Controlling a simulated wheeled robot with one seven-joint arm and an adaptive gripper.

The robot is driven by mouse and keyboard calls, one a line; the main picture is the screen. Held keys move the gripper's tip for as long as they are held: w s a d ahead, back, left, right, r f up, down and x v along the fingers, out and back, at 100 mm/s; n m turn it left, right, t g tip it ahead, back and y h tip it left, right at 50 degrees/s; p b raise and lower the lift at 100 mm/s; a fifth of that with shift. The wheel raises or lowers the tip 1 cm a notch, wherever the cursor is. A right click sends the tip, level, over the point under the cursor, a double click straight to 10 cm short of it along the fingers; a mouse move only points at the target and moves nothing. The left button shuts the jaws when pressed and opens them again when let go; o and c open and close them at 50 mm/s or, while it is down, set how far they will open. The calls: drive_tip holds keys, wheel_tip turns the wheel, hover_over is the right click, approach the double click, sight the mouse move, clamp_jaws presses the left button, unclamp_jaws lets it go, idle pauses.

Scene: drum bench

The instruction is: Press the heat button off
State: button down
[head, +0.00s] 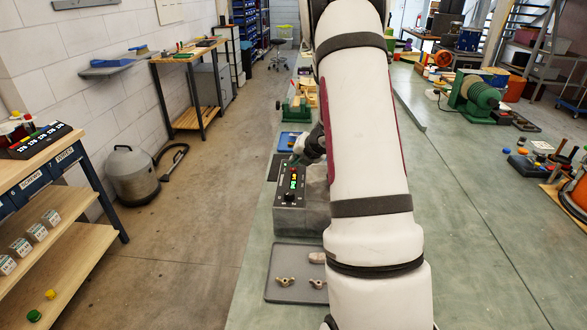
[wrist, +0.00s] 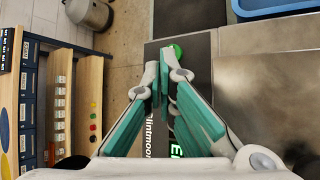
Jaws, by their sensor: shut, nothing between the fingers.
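The grey control box (head: 287,219) stands on the green bench in the head view, with a dark panel on top bearing lit red, yellow and green marks (head: 293,180) and a black knob. In the wrist view the dark panel (wrist: 195,76) shows a round green button (wrist: 177,50) just beyond my fingertips. White lettering on the panel is partly covered by my fingers. My gripper (wrist: 163,76) is shut and empty, teal pads together over the panel. In the head view my gripper (head: 295,161) is small at the panel's far end. I cannot tell whether it touches a button.
A grey mat (head: 275,262) with brass wing-shaped parts lies in front of the box. A blue tray (head: 284,142) lies behind it, also showing in the wrist view (wrist: 275,8). My arm covers the box's right side.

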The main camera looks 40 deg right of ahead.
sight(296, 168)
drive_tip(key=shift+r, duration=0.4)
wheel_tip(296, 168, up, 6)
drive_tip(key=p, duration=0.4)
drive_tip(key=shift+p, duration=0.35)
idle(0.4)
